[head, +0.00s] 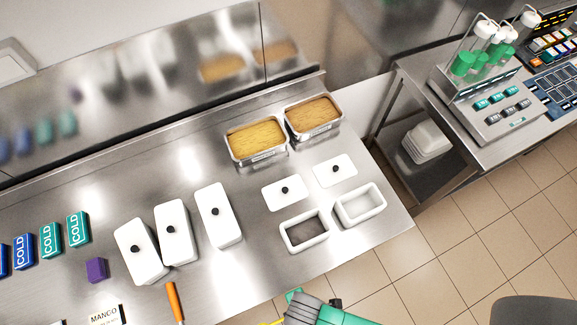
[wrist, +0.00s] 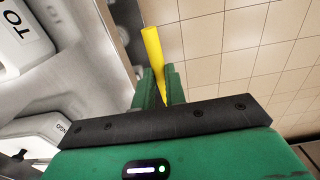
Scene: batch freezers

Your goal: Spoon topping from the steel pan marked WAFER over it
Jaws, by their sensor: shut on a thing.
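Two steel pans stand at the back of the bench in the head view: the left pan (head: 236,152) holds yellow crumbly topping, the right pan (head: 291,126) a browner one. Their labels are too small to read, so I cannot tell which is WAFER. An open white tub with a dark inside (head: 305,247) and another with a pale inside (head: 361,219) stand in front. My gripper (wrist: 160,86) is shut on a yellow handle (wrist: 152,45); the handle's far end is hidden. In the head view my gripper (head: 296,308) is at the bottom edge, off the bench front.
Two white lids (head: 275,199) (head: 326,179) lie between tubs and pans. Several tall white lidded tubs (head: 147,262), a purple block (head: 96,270), COLD packs (head: 78,228) and an orange handle (head: 175,300) are left. A side table (head: 480,147) holds dispensers.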

